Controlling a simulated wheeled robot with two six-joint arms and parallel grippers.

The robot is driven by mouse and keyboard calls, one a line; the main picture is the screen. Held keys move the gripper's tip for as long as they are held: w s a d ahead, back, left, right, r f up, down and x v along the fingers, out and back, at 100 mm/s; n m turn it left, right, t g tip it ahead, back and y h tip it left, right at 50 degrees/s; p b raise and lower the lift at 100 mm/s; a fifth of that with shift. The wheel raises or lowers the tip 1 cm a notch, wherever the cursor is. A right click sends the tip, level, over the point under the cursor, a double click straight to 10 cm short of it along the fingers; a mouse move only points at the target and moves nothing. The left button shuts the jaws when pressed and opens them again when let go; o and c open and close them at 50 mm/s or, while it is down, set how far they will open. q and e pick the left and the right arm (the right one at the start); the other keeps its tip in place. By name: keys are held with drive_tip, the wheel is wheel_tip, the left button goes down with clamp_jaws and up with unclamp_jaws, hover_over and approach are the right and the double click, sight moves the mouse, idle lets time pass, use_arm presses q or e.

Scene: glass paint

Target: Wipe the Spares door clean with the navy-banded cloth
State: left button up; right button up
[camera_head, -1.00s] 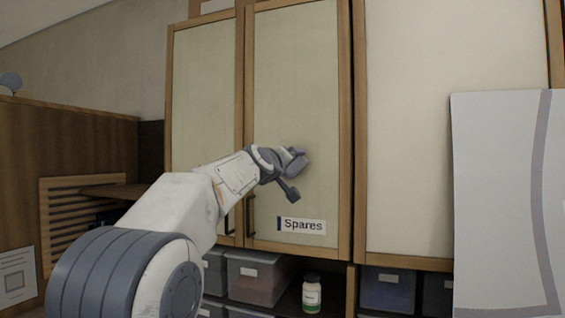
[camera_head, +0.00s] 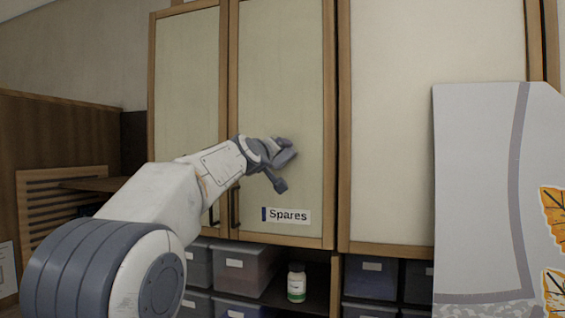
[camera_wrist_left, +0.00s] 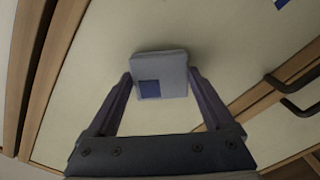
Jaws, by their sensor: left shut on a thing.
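The Spares door (camera_head: 280,85) is a closed, pale panel in a wooden frame, with its Spares label (camera_head: 287,215) low down. No distinct mark shows on its visible surface. My left gripper (camera_head: 284,164) is at the door's lower middle, above the label. In the left wrist view my left gripper (camera_wrist_left: 160,86) is shut on a pale grey cloth pad (camera_wrist_left: 172,64) with a navy patch. The pad lies close against the panel; I cannot tell if it touches. In the head view pad and fingers blend together. My right gripper is out of view.
Dark handles (camera_head: 234,207) stand out from the cabinet doors at lower left. A shelf below holds grey bins (camera_head: 242,270) and a small jar (camera_head: 297,283). A grey panel with orange butterflies (camera_head: 480,190) stands at right.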

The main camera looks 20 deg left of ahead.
use_arm(q)
drive_tip(key=a+b, duration=0.2)
drive_tip(key=a, duration=0.5)
drive_tip(key=shift+w+a+b, duration=0.2)
drive_tip(key=shift+b, duration=0.1)
idle(0.3)
drive_tip(key=shift+s+b, duration=2.05)
drive_tip(key=shift+s, duration=0.9)
drive_tip(key=shift+s, duration=0.1)
